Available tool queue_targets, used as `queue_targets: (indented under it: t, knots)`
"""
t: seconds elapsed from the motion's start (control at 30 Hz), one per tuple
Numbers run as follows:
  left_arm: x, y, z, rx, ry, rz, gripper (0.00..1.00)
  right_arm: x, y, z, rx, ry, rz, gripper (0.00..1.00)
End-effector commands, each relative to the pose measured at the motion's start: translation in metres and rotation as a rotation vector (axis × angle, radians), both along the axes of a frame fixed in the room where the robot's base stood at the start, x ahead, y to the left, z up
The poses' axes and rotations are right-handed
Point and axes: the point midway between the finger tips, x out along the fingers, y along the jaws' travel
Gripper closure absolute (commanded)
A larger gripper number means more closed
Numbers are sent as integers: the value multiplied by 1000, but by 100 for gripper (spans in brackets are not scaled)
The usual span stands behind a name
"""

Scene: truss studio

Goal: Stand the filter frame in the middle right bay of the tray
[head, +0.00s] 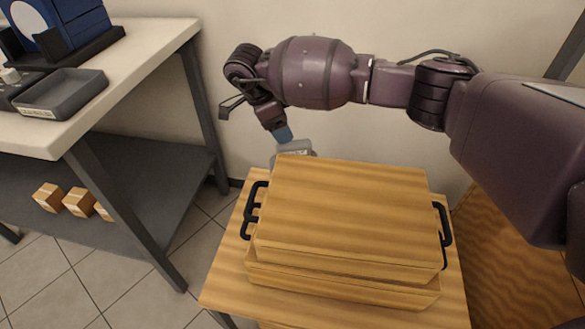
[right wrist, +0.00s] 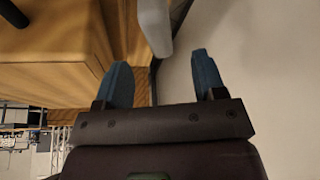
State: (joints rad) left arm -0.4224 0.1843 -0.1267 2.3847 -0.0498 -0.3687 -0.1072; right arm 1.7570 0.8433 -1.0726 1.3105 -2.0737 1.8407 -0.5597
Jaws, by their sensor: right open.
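My right gripper (head: 283,134) has blue fingertips and points down behind the wooden box. In the right wrist view it is open (right wrist: 161,75), with nothing between the fingers. A light grey object (head: 296,149) shows just below the fingertips, mostly hidden behind the box. It also shows as a rounded grey piece (right wrist: 155,25) beyond the fingertips in the right wrist view. I cannot tell whether it is the filter frame. No tray with visible bays can be made out; a small dark grey tray (head: 95,83) with a label lies on the bench. My left gripper is not in view.
The wooden box (head: 345,210) with black side handles (head: 251,211) fills most of the wooden table (head: 223,287). A pale bench (head: 150,55) stands at left, holding a blue device (head: 75,25). Small cartons (head: 78,201) sit on its lower shelf. The wall is close behind.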

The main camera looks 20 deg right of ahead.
Motion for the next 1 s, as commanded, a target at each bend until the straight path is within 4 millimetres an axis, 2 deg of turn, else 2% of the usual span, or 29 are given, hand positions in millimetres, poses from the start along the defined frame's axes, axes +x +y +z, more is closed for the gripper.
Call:
queue_targets:
  t: [0.03, 0.27, 0.53, 0.9, 0.93, 1.0]
  knots:
    - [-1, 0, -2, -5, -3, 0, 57, -2, -4, -14, 0, 9, -2, 36]
    - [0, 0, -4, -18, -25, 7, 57, -4, -11, -30, 1, 6, 0, 36]
    - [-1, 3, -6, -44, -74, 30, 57, -9, -26, -64, 1, 10, -1, 36]
    - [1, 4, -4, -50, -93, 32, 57, -8, -30, -67, 2, 1, 0, 36]
    - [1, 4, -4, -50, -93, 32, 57, -8, -30, -67, 2, 1, 0, 38]
    - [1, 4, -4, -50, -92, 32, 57, -8, -30, -67, 2, 1, 0, 48]
